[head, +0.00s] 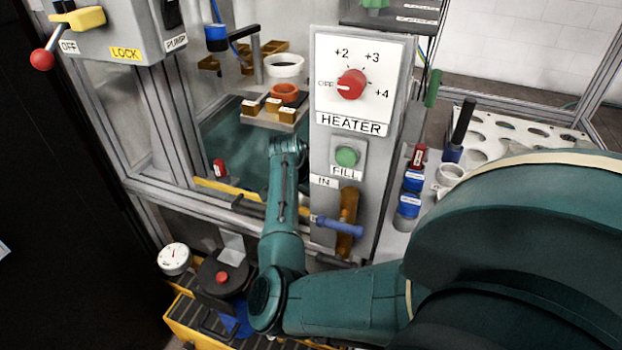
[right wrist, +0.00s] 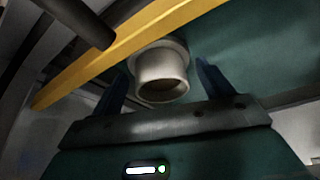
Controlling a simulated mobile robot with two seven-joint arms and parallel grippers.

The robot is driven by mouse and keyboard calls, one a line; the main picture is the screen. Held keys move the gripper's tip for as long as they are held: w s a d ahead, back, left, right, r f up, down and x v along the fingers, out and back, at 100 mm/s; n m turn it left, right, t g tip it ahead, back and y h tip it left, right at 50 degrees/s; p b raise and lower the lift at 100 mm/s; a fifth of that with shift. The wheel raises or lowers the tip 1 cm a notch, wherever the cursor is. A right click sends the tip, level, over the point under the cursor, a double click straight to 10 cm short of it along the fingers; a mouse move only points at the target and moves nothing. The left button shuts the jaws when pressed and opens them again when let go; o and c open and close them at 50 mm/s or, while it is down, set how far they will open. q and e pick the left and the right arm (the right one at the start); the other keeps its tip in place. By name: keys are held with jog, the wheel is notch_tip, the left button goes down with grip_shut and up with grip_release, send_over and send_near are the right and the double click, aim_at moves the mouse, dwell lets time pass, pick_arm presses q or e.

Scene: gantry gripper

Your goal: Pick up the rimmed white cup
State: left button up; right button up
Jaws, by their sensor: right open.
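In the right wrist view, a white cup (right wrist: 160,72) with a wide rim shows between the two dark blue fingers of my right gripper (right wrist: 164,64). A dark round end of the cup faces the camera. The fingers are apart, with a gap visible on each side of the cup. In the head view, my right arm comes in from the right and bends up beside the heater panel; its gripper cannot be made out there. I cannot tell whether this cup shows in the head view. My left gripper is not in view.
The heater panel (head: 357,85) stands right of my arm's end. A yellow bar (right wrist: 130,50) crosses close to the cup. A small shelf (head: 262,113) holds an orange cup (head: 285,93) and several small blocks. A white rack (head: 500,135) with holes stands at right.

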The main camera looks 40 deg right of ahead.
jog(key=shift+c, duration=0.2)
jog(key=c, duration=1.1)
jog(key=shift+o, duration=0.2)
jog(key=shift+r, duration=0.1)
